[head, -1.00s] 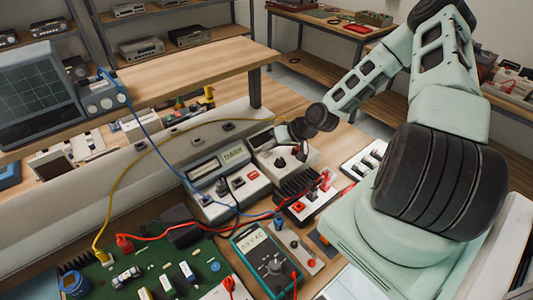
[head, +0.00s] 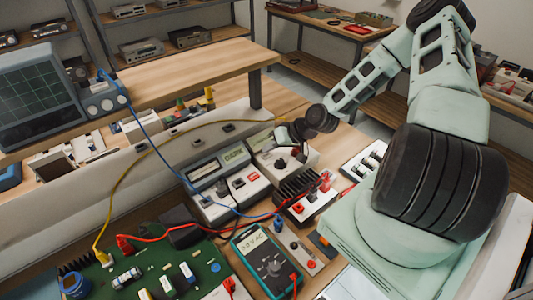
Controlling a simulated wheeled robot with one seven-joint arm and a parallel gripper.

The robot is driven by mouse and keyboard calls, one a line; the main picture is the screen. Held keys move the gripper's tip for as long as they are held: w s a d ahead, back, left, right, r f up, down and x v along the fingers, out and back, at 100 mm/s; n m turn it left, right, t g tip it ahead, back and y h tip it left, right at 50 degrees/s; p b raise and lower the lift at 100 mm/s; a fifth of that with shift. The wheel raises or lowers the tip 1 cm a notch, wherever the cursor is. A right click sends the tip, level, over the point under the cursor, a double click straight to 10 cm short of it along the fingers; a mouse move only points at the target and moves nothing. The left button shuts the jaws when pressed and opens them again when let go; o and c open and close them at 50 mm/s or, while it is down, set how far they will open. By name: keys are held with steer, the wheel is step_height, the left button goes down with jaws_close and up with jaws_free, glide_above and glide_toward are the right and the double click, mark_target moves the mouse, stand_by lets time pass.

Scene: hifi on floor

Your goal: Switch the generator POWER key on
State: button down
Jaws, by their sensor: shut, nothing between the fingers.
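A grey bench unit (head: 222,168) with a lit green display stands mid-bench. My gripper (head: 284,135) is shut and empty. It points down-left at the back edge of the pale box; its fingertips are small, and I cannot tell whether they touch it.
A heatsinked box (head: 307,203) with red leads, a teal multimeter (head: 264,262) and a green circuit board (head: 165,268) crowd the front. Yellow (head: 133,165) and blue cables arch over the bench. An oscilloscope (head: 38,98) stands left. A raised shelf (head: 195,68) is behind, its top mostly bare.

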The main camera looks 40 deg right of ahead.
mark_target(270, 155)
step_height(270, 155, up, 6)
steer(key=p, duration=0.5)
stand_by(0.7)
steer(key=s+a+r+n+g+h+b, duration=0.2)
steer(key=s+a+r+n+g, duration=0.15)
steer(key=a, duration=0.55)
steer(key=s+a+r+n+g+h+b, duration=0.1)
steer(key=s+a+r+n+g+b, duration=0.3)
steer(key=a, duration=0.5)
steer(key=s+a+r+n+h+b, duration=0.1)
steer(key=s+a+r, duration=0.3)
steer(key=s, duration=0.5)
steer(key=s+a+r+n+b, duration=0.1)
steer(key=s+a+r, duration=0.4)
steer(key=s, duration=0.4)
steer(key=shift+s+a+h, duration=0.4)
steer(key=shift+a, duration=0.2)
